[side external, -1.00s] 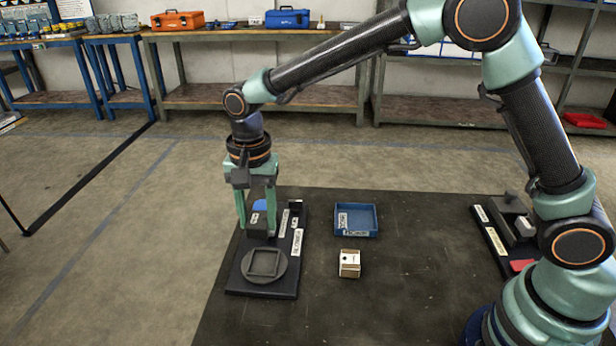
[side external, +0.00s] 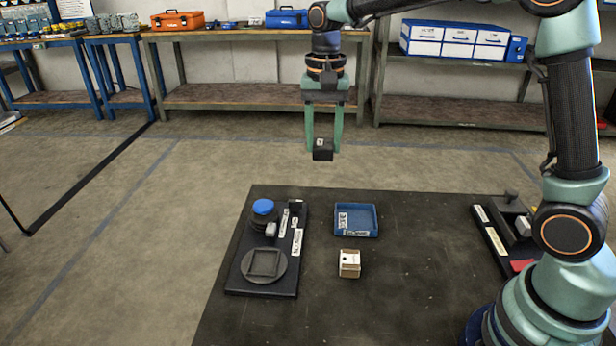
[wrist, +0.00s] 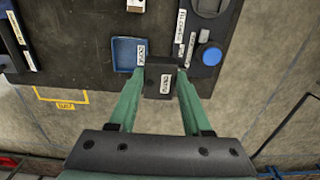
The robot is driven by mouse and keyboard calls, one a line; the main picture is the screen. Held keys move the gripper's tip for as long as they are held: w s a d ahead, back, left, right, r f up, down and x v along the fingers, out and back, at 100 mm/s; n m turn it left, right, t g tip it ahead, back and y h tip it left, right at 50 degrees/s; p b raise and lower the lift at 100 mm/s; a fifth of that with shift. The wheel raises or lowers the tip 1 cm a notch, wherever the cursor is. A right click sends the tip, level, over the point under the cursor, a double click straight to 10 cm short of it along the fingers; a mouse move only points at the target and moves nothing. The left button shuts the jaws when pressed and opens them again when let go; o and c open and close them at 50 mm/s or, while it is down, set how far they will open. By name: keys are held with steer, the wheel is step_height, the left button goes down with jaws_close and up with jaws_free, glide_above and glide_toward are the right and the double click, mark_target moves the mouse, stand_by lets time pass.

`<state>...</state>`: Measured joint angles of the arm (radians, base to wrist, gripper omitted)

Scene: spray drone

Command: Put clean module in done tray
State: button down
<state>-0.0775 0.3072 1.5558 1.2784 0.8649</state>
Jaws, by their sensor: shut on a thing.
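My gripper (side external: 323,140) is shut on a small dark module (side external: 323,153) with a white label. It holds the module in the air, above and behind the blue tray in the side view. In the wrist view the module (wrist: 158,83) sits between the green fingers of my gripper (wrist: 160,80). The blue tray (side external: 370,218) lies on the black mat and looks empty; its front carries a label too small to read. It also shows in the wrist view (wrist: 124,58), just left of the module. I cannot read the module's label.
A black fixture board (side external: 264,287) with a round grey holder (side external: 264,265) and a blue knob (side external: 263,206) stands left of the tray. A small white-and-tan box (side external: 349,263) sits in front of the tray. Another fixture (side external: 508,232) is at the right. The mat (side external: 420,280) between is clear.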

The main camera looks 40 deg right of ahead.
glide_above(355, 223)
steer(key=f, duration=0.2)
step_height(355, 223, down, 14)
steer(key=shift+f, duration=2.4)
steer(key=shift+f, duration=0.1)
steer(key=shift+c, duration=1.7)
jaws_free()
